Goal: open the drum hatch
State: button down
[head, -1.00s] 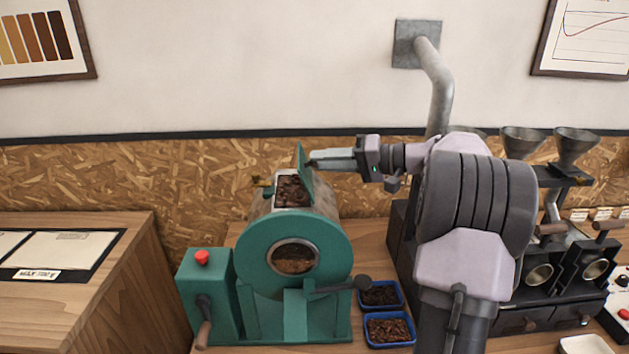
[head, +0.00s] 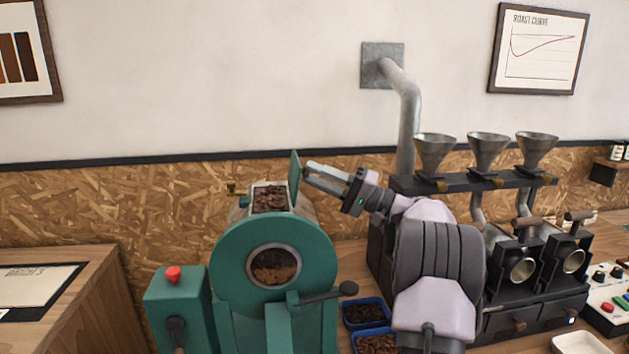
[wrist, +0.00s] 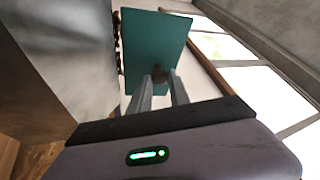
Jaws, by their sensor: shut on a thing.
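The teal roaster drum (head: 228,243) stands at the lower left of the head view. Its hatch (head: 294,172) stands up along the right side of the top opening, nearly upright. Dark brown beans (head: 270,199) show in the opening. My gripper (head: 307,172) is at the right face of the hatch, reaching in from the right. In the wrist view the teal hatch plate (wrist: 160,42) fills the upper middle. My gripper (wrist: 161,84) is shut on the small brown hatch knob (wrist: 162,74), which is partly hidden between the fingers.
A red button (head: 173,274) tops the teal box left of the drum. A dark-knobbed lever (head: 348,288) juts out at the drum's front. Blue trays (head: 366,312) of beans lie to its right. A machine with funnels (head: 488,150) stands further right, beside a grey pipe (head: 409,115).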

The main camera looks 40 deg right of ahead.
dwell(0.3)
jog(key=c, duration=1.2)
grip_release()
jog(key=shift+c, duration=0.2)
jog(key=s+a+r, duration=0.2)
jog(key=s+a, duration=0.2)
jog(key=s, duration=0.2)
jog(key=s+a+r+p, duration=0.1)
jog(key=s+a+r, duration=0.2)
jog(key=s+a, duration=0.2)
jog(key=shift+s, duration=1.05)
jog(key=shift+a+p, duration=0.15)
jog(key=shift+p, duration=0.2)
